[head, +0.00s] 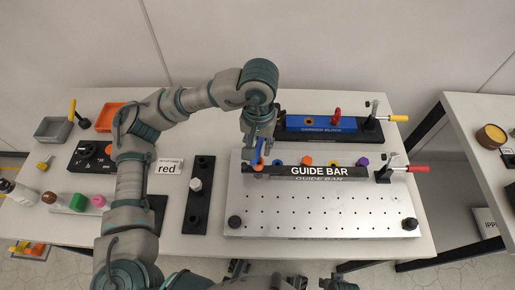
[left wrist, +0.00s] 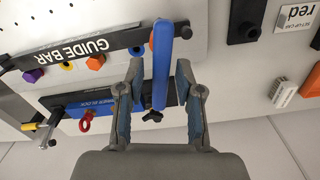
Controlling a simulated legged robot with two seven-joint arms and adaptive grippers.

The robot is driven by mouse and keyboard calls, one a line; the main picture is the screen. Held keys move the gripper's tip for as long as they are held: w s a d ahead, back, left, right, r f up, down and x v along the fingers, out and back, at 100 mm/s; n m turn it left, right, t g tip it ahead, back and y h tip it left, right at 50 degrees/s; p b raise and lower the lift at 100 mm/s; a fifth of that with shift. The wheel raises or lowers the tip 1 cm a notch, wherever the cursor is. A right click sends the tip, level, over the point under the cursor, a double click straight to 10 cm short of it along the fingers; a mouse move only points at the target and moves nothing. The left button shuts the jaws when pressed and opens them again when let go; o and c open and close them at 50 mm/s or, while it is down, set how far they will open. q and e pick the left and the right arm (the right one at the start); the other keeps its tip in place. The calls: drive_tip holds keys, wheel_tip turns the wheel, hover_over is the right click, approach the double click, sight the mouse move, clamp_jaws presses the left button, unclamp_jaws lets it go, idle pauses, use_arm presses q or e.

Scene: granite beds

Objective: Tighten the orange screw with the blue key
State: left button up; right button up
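The orange screw (head: 306,160) stands behind the black guide bar (head: 318,171); it also shows in the left wrist view (left wrist: 95,62). The blue key (left wrist: 162,55) is a long rounded blue bar near the guide bar's left end, and in the head view (head: 259,151) my gripper partly covers it. My left gripper (left wrist: 160,65) is above it with its fingers apart, one on each side of the key, with gaps visible. In the head view my left gripper (head: 257,146) points down. The key's far end is hidden. My right gripper is not clearly visible.
Blue, yellow (head: 335,162) and purple (head: 362,161) screws share the guide bar's row. A blue carrier block (head: 320,125) is behind. Clamps with red (head: 418,169) and yellow (head: 399,118) handles stand at right. The perforated plate (head: 325,212) is clear in front.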

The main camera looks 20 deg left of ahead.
use_arm(q)
drive_tip(key=shift+r, duration=0.1)
wheel_tip(320, 180, up, 6)
drive_tip(key=p, duration=0.4)
drive_tip(key=shift+s+p, duration=0.1)
drive_tip(key=shift+p, duration=0.2)
wheel_tip(320, 180, up, 12)
idle(0.4)
